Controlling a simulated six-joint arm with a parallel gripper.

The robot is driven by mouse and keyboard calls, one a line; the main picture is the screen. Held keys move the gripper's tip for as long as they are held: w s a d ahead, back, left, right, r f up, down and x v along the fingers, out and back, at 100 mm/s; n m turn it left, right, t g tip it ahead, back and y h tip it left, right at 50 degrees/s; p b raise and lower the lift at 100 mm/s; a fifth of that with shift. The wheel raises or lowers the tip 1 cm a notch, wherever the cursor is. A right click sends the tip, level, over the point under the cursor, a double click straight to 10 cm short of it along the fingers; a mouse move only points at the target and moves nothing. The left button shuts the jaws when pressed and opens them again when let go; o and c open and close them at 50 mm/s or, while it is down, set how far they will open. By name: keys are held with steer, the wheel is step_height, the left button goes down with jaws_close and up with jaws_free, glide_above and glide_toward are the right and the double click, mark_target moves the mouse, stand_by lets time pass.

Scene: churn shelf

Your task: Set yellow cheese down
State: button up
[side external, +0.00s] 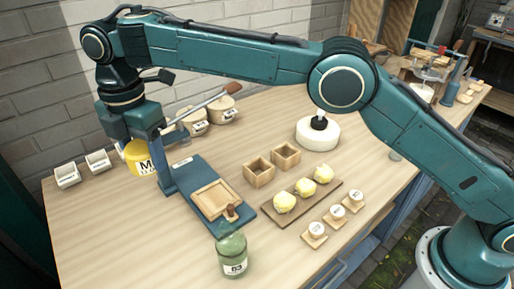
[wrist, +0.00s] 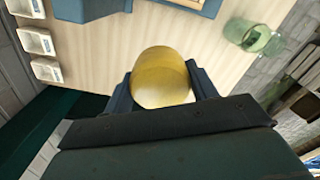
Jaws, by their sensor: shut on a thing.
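The yellow cheese (side external: 140,159) is a round yellow block with dark lettering on its side, at the back left of the table in the side view. My gripper (side external: 147,160) is shut on it, with a finger on either side. In the wrist view the cheese (wrist: 162,77) sits between the two dark blue fingers of my gripper (wrist: 162,88). Its underside is hidden, so I cannot tell whether it touches the table.
A blue press base (side external: 190,172) with a wooden tray (side external: 216,199) stands close right of the cheese. A green jar (side external: 232,256) is in front. Wooden boxes (side external: 259,172), yellow lumps (side external: 304,188) and a white wheel (side external: 318,135) lie right. The front-left table is clear.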

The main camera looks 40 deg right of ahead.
mark_target(169, 224)
step_height(169, 224, down, 18)
stand_by(1.0)
steer(key=shift+f, duration=0.1)
steer(key=o, duration=1.1)
steer(key=shift+f, duration=0.1)
step_height(169, 224, up, 12)
steer(key=shift+r, duration=0.2)
stand_by(0.4)
